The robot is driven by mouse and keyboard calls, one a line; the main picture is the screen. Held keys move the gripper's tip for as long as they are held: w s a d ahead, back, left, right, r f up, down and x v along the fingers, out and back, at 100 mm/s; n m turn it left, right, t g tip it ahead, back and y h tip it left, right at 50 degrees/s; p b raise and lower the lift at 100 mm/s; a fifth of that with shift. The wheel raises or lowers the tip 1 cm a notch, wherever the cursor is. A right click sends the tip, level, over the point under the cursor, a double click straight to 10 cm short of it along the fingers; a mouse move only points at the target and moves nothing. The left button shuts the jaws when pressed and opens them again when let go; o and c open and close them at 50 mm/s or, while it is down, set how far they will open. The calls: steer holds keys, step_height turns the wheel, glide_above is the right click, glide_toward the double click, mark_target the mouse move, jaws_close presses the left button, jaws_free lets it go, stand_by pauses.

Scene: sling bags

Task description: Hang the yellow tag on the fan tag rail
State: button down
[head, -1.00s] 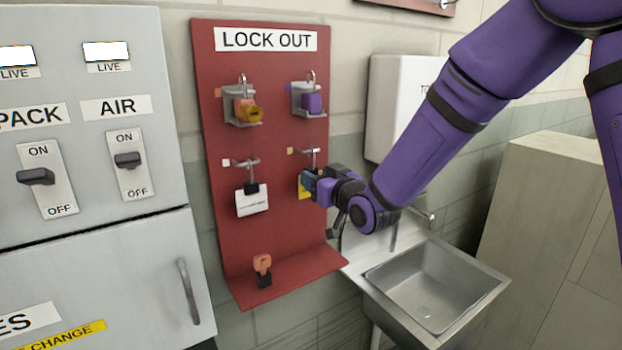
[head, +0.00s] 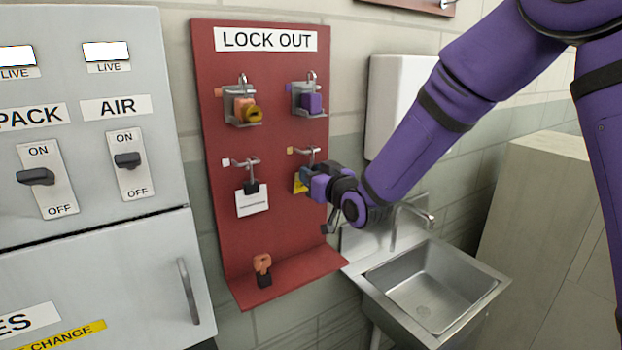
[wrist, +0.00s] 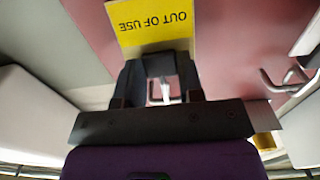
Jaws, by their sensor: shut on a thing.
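The yellow tag (head: 298,184) is at the lower right hook (head: 312,154) of the red LOCK OUT board (head: 285,225). My gripper (head: 307,179) is shut on the tag and covers part of it in the head view. In the wrist view the yellow tag (wrist: 150,24) reads OUT OF USE upside down, beyond my fingers (wrist: 158,72). A metal hook shows between the fingers there. I cannot tell whether the tag's loop is still around that hook. I cannot make out a rail marked for the fan.
A white tag (head: 252,202) with a black clip hangs on the lower left hook. Holders with padlocks (head: 247,108) sit above. An orange key (head: 262,266) stands on the board's shelf. A switch cabinet (head: 90,200) is left; a sink (head: 425,290) is right.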

steer(key=shift+r, duration=0.1)
steer(key=shift+r, duration=1.45)
steer(key=shift+s+d, duration=0.15)
steer(key=v, duration=0.7)
steer(key=shift+s+d, duration=0.15)
steer(key=shift+s, duration=0.1)
steer(key=shift+f, duration=0.2)
stand_by(0.4)
